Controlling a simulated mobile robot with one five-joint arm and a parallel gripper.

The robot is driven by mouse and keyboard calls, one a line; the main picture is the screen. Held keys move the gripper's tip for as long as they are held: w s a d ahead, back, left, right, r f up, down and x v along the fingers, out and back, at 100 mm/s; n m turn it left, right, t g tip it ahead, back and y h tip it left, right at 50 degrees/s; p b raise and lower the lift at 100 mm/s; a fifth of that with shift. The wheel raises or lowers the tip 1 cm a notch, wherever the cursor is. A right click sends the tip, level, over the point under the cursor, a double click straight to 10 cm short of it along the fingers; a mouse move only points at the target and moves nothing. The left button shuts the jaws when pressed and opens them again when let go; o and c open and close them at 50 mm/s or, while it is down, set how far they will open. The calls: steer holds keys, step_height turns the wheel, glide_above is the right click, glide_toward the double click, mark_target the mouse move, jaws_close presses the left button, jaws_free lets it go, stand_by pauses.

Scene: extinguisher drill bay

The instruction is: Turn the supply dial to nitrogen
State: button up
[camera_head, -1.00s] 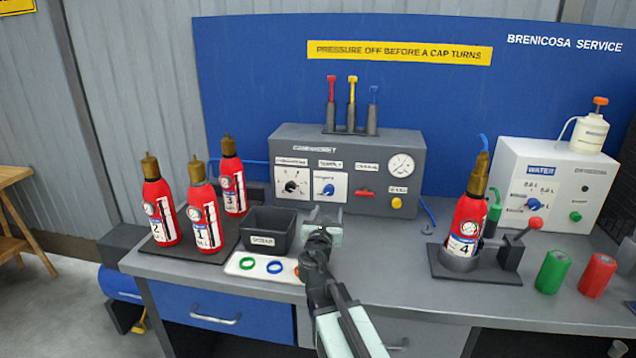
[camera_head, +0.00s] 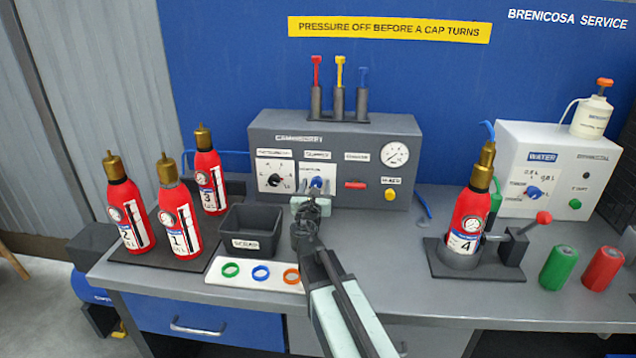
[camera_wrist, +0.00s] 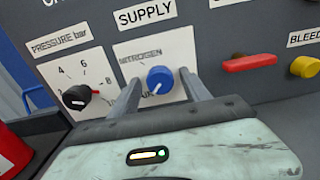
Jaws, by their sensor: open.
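The blue supply dial (camera_wrist: 159,76) sits on a white plate under the SUPPLY label (camera_wrist: 145,14) in the wrist view. Its white pointer mark points down and slightly left. The word NITROGEN (camera_wrist: 140,56) is printed up and to the left of the dial. My gripper (camera_wrist: 160,86) is open, with one finger on each side of the dial; I cannot tell whether they touch it. The plate's lower part is hidden behind my gripper. In the head view the dial (camera_head: 316,183) shows just above my gripper (camera_head: 311,198), partly covered by it.
The black pressure knob (camera_wrist: 76,97) is left of the dial. A red handle (camera_wrist: 249,62) and yellow bleed button (camera_wrist: 305,67) are to the right. A dark scrap bin (camera_head: 250,228) and ring tray (camera_head: 214,272) stand in front, left of my arm.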

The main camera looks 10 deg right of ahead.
steer(key=shift+w, duration=0.1)
steer(key=c, duration=1.2)
steer(key=shift+d+r, duration=0.1)
steer(key=shift+d, duration=0.05)
